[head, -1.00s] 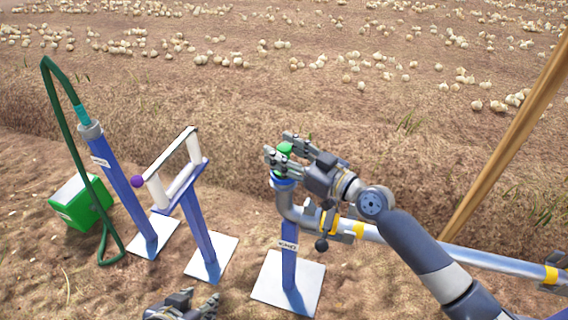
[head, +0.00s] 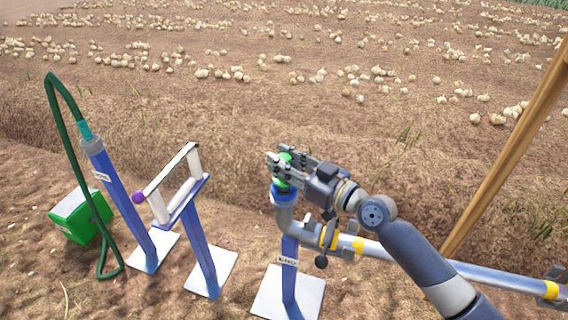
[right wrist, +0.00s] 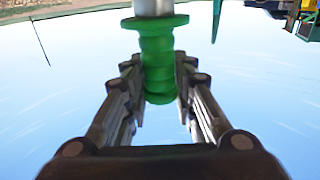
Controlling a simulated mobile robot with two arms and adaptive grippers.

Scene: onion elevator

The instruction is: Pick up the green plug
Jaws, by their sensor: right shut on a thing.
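The green plug (head: 284,158) is at the top of the upturned grey pipe end with a blue collar (head: 284,196). My right gripper (head: 280,170) comes in from the right and is shut on the plug. In the right wrist view the ribbed green plug (right wrist: 158,60) sits between the two fingers of the gripper (right wrist: 160,92), with a pale cylinder behind its flange. Fingers hide part of the plug in the head view, so I cannot tell there whether it is still seated in the pipe. My left gripper is not in view.
A blue post on a white plate (head: 290,290) supports the pipe. A roller stand (head: 200,235) and a blue post with a green hose (head: 118,195) stand to the left, beside a green box (head: 82,216). A wooden pole (head: 510,140) slants at right.

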